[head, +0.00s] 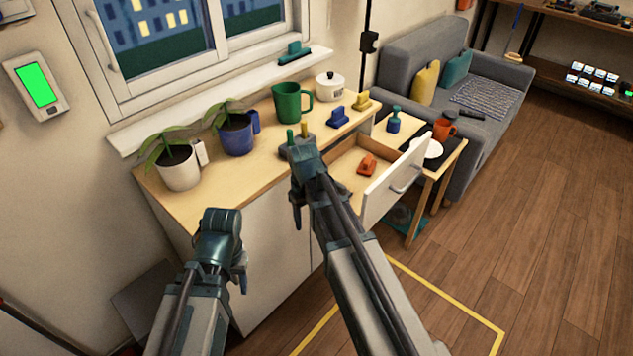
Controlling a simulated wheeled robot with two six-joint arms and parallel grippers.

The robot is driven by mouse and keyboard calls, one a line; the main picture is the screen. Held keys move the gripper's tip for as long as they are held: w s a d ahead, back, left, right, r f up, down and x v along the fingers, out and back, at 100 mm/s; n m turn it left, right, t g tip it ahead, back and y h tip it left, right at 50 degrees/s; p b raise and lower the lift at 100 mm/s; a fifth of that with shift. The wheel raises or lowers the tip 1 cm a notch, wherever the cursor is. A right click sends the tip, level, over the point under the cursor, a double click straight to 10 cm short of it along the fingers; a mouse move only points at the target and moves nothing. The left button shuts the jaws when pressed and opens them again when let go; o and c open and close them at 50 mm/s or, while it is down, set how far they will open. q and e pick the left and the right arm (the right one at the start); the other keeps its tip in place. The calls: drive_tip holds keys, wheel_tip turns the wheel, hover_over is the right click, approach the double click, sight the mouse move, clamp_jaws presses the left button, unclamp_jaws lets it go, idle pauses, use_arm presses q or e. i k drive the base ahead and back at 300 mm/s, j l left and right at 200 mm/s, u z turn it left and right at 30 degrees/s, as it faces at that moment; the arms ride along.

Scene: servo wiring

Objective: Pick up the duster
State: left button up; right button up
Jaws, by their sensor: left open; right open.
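I cannot tell for certain which thing is the duster. A long teal object with a raised grip (293,53) lies on the windowsill, and a blue-handled brush-like tool (515,35) stands upright beyond the sofa. Small blue (338,117), yellow (361,100) and orange (367,165) pieces are nearby, the orange one in the open drawer. My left gripper (242,280) is in front of the cabinet, low and empty. My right gripper (297,218) is by the counter's front edge, left of the drawer, and empty. Both are open, their fingertips partly hidden by my arms.
The counter (200,205) holds two potted plants (180,165), a green jug (292,102), a white lidded pot (329,87) and a grey holder (290,150). The open drawer (395,185) juts out beside a small table (453,155). Floor at right is clear.

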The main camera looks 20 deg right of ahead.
sight(342, 189)
drive_tip(key=i+l+u, duration=0.1)
drive_tip(key=l, duration=0.3)
drive_tip(key=i+l+u, duration=0.1)
drive_tip(key=l, duration=0.25)
drive_tip(key=i+l, duration=0.25)
drive_tip(key=l, duration=0.2)
drive_tip(key=i+l+u, duration=0.15)
drive_tip(key=l, duration=0.2)
